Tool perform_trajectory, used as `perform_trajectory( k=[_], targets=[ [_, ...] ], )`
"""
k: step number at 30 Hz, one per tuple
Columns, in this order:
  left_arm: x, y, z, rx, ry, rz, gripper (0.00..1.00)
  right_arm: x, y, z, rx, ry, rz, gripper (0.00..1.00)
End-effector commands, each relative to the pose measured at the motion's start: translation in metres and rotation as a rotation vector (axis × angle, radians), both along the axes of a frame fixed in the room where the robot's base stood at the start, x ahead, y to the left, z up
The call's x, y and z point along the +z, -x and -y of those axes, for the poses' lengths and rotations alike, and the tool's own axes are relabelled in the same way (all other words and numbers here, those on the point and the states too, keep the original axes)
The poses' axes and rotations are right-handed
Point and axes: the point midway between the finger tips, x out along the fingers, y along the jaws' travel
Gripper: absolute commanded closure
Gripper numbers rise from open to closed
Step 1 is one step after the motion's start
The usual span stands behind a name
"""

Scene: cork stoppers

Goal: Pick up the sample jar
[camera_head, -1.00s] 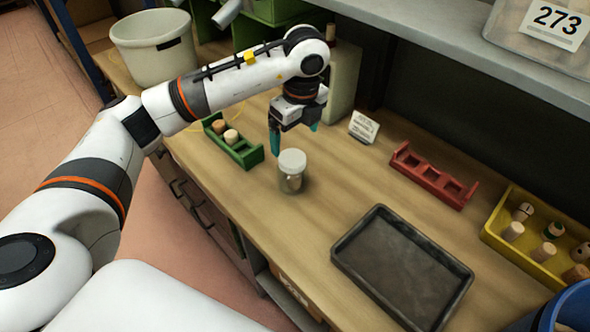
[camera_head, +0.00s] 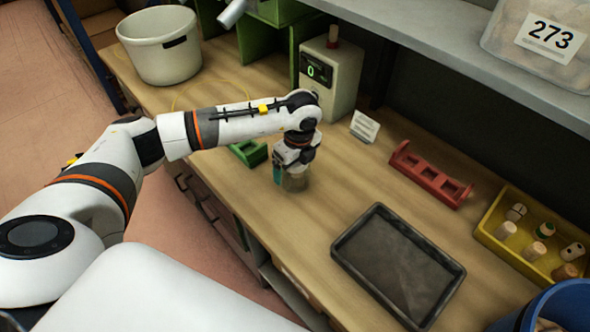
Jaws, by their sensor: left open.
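The sample jar (camera_head: 295,183) is a small clear jar standing upright on the wooden bench. My left gripper (camera_head: 289,180) is open and low over the jar, with a teal finger down at the jar's left side. The gripper hides the jar's white lid and most of its upper part. Whether the fingers touch the jar cannot be told. My right gripper is not in view.
A green rack (camera_head: 249,152) stands just behind-left, partly hidden by my arm. A black tray (camera_head: 398,264), red rack (camera_head: 430,174) and yellow bin (camera_head: 524,270) with several stoppers lie to the right. A small white card (camera_head: 365,126) and grey device (camera_head: 331,76) stand behind.

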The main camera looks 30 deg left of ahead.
Motion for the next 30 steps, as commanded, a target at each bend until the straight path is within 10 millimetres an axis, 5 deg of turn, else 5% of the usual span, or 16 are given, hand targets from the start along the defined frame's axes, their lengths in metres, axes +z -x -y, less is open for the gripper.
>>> perform_trajectory(
  k=[4, 14, 23, 30],
  targets=[
    [0.000, 0.000, 0.000, 0.000, 0.000, 0.000, 0.07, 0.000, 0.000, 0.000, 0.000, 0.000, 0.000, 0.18],
    [0.000, 0.000, 0.000, 0.000, 0.000, 0.001, 0.61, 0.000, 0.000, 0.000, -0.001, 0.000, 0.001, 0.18],
    [0.006, -0.001, 0.000, 0.001, 0.001, 0.004, 0.61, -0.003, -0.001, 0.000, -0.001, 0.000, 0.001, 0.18],
    [0.049, -0.002, 0.000, 0.001, 0.001, 0.007, 0.61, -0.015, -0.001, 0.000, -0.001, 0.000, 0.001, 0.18]
  ],
)
